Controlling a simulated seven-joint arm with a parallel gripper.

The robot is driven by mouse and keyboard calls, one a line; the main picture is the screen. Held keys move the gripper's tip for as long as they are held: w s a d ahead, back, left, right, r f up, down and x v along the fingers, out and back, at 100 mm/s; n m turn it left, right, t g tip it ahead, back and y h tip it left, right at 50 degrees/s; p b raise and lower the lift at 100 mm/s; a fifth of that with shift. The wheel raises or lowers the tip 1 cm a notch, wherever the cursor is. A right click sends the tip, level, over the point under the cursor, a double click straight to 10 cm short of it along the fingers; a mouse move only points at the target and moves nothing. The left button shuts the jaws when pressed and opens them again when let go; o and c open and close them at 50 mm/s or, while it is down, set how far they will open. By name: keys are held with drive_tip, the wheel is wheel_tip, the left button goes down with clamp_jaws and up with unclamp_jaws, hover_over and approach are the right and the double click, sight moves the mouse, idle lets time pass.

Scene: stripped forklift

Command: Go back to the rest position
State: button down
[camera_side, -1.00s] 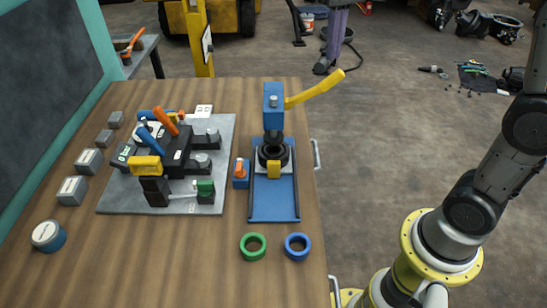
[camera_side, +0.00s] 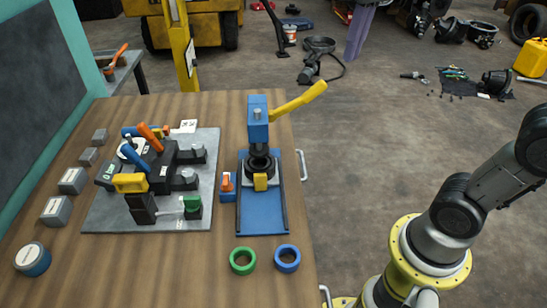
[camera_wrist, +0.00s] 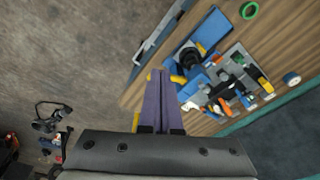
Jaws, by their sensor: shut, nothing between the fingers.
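My gripper (camera_wrist: 158,76) shows in the wrist view as two long purple fingers lying side by side, shut with nothing between them. In the side view only the lower part of the purple fingers (camera_side: 358,32) shows at the top edge, pointing down; the rest is cut off. They are apart from the workbench (camera_side: 110,270), above and to the right of the blue press (camera_side: 258,118) in the picture. The press has a yellow lever (camera_side: 300,98), also clear of the fingers.
A grey plate (camera_side: 105,215) with colored levers and blocks lies left of the press. A green ring (camera_side: 243,261) and a blue ring (camera_side: 287,258) lie in front. Grey blocks and a round tin (camera_side: 32,259) line the left side. Open floor lies right of the bench.

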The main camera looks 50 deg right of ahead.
drive_tip(key=s+f+n+t, duration=0.2)
drive_tip(key=s+f+t, duration=0.2)
drive_tip(key=s+f, duration=0.6)
wheel_tip(320, 180, down, 3)
drive_tip(key=shift+s+a+f+n, duration=0.2)
drive_tip(key=shift+a+n, duration=0.1)
drive_tip(key=shift+a, duration=0.1)
idle(0.9)
